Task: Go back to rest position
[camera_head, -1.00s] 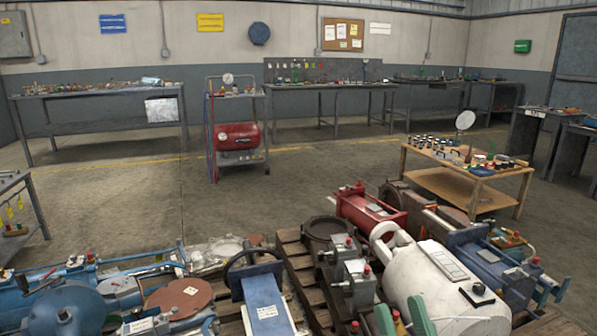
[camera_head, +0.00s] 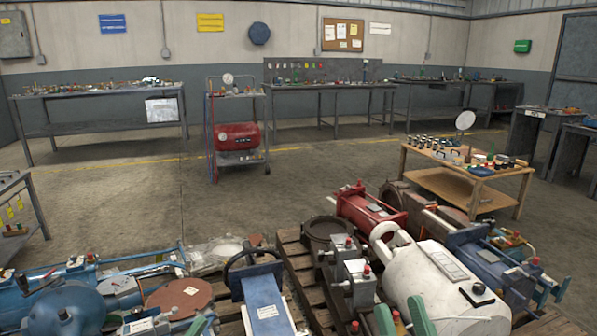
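My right gripper (camera_head: 401,319) is at the bottom edge, right of the middle. Its two green fingers stand apart, with a gap between them, and I see nothing held there. They are in front of a white cylindrical machine (camera_head: 440,275).
Machine parts crowd a wooden pallet (camera_head: 292,248) close in front: a blue machine (camera_head: 264,298), grey blocks (camera_head: 356,280), a red machine (camera_head: 368,210). A wooden table (camera_head: 452,183) stands at right. A red compressor cart (camera_head: 236,136) and workbenches line the back. The middle floor is clear.

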